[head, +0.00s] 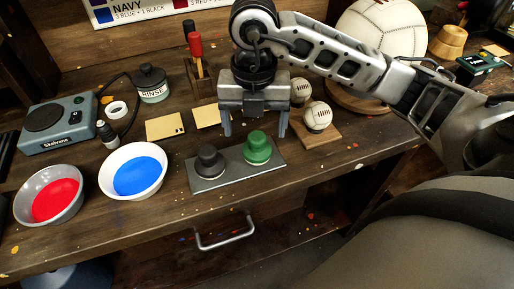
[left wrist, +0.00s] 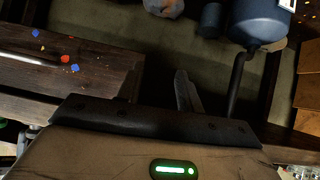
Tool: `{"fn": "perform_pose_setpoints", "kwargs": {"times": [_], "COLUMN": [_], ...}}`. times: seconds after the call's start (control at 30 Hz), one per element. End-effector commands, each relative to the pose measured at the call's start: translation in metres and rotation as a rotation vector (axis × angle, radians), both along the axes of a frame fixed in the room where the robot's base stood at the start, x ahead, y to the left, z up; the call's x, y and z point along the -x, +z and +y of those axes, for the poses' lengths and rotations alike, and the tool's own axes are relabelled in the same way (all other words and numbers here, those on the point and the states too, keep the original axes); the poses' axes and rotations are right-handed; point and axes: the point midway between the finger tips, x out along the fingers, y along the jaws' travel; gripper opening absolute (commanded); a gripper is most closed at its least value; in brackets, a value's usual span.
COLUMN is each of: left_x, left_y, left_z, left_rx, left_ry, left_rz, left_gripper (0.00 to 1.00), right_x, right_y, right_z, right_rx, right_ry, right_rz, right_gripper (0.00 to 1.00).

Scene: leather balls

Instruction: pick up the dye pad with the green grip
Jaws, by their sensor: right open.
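The dye pad with the green grip (head: 257,148) stands upright on the right half of a grey metal tray (head: 235,178) near the bench's front edge. A pad with a dark grey grip (head: 210,160) stands beside it on the left half. My right gripper (head: 255,130) points down, open and empty, its fingers spread left and right of the green grip in the picture. Its fingertips appear just above or behind the grip; the exact gap cannot be told. My left gripper is not in the head view, and I cannot make it out in the left wrist view.
A bowl of red dye (head: 52,197) and a bowl of blue dye (head: 134,172) stand left of the tray. A ball on a wooden block (head: 317,139) sits close on the right. A rinse jar (head: 151,84) and tool stand (head: 200,75) are behind. A drawer handle (head: 224,241) juts out below.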

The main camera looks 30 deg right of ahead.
Motion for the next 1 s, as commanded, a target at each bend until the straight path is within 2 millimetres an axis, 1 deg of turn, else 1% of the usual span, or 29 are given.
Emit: {"fn": "perform_pose_setpoints", "kwargs": {"times": [0.17,0.3,0.43,0.53,0.73,0.77,0.8,0.87,0.9,0.93,1.0], "left_x": [-0.001,-0.002,-0.003,-0.004,-0.004,-0.004,-0.004,-0.004,-0.004,-0.004,-0.004], "left_y": [0.003,0.007,0.005,0.005,0.005,0.005,0.005,0.005,0.005,0.005,0.005], "left_z": [0.000,0.001,0.001,0.001,0.001,0.001,0.001,0.001,0.001,0.002,0.002], "left_rx": [0.000,-0.004,-0.005,-0.006,-0.006,-0.006,-0.006,-0.006,-0.006,-0.007,-0.007], "left_ry": [-0.002,-0.003,-0.003,-0.003,-0.003,-0.003,-0.003,-0.003,-0.003,-0.002,-0.002], "left_rz": [-0.003,-0.007,-0.010,-0.011,-0.012,-0.012,-0.012,-0.011,-0.011,-0.011,-0.010], "left_gripper": [0.36,0.36,0.36,0.36,0.36,0.36,0.36,0.36,0.36,0.36,0.36], "right_x": [0.001,0.003,0.003,0.002,0.002,0.002,0.002,0.002,0.002,0.002,0.002], "right_y": [-0.012,-0.034,-0.050,-0.056,-0.056,-0.056,-0.056,-0.056,-0.056,-0.056,-0.056], "right_z": [-0.001,-0.005,-0.005,-0.004,-0.004,-0.004,-0.004,-0.004,-0.004,-0.004,-0.004], "right_rx": [0.000,0.002,0.000,-0.001,0.000,0.000,-0.001,-0.001,-0.001,-0.001,-0.001], "right_ry": [0.000,0.000,0.000,0.002,0.002,0.002,0.002,0.002,0.002,0.002,0.002], "right_rz": [0.004,0.006,0.003,0.001,0.000,0.000,-0.001,-0.001,-0.001,-0.001,-0.001], "right_gripper": [0.81,0.81,0.81,0.81,0.81,0.75,0.64,0.48,0.36,0.32,0.32]}}
